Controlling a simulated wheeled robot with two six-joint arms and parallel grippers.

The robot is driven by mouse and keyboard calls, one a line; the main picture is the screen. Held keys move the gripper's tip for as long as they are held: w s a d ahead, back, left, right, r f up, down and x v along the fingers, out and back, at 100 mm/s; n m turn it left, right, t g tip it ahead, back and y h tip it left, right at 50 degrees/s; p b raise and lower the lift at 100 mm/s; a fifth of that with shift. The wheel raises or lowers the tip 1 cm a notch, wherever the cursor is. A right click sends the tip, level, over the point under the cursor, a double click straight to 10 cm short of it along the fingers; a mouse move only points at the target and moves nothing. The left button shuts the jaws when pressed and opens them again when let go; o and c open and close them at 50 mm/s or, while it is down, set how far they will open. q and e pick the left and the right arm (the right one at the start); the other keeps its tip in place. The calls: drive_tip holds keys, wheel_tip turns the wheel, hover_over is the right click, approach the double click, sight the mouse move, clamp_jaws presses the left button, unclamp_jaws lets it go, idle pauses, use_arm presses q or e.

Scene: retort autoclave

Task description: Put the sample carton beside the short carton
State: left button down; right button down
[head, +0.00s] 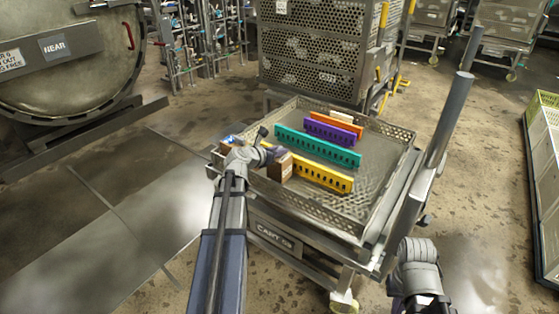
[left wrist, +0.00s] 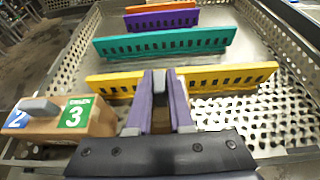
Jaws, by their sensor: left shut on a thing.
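My left gripper (head: 270,156) is at the tray's near left corner, shut on a small dark brown carton (head: 280,167). In the left wrist view the brown carton (left wrist: 160,117) shows narrowly between the two purple fingers. I cannot tell if its base touches the tray. A tan box (left wrist: 65,118) with a blue 2, a green 3 and a grey piece on top stands left of the fingers, apart from them. No readable name marks either one as the sample or short carton. My right gripper (head: 418,300) is at the lower right edge, its fingers unclear.
The perforated metal tray (head: 385,190) sits on a cart (head: 275,235). Yellow (head: 325,175), teal (head: 315,147), purple (head: 330,130) and orange (head: 336,122) slotted dividers cross it. A pale block (head: 341,118) is at the back. The tray's right side is clear.

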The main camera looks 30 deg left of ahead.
use_arm(q)
drive_tip(key=shift+f+b, duration=0.8)
drive_tip(key=shift+f, duration=0.5)
drive_tip(key=shift+f, duration=0.2)
drive_tip(key=c, duration=0.8)
unclamp_jaws()
drive_tip(key=shift+r, duration=0.1)
drive_tip(key=shift+r, duration=0.15)
drive_tip(key=p+v, duration=0.4)
drive_tip(key=v, duration=0.8)
drive_tip(key=shift+p, duration=0.3)
drive_tip(key=shift+s, duration=0.1)
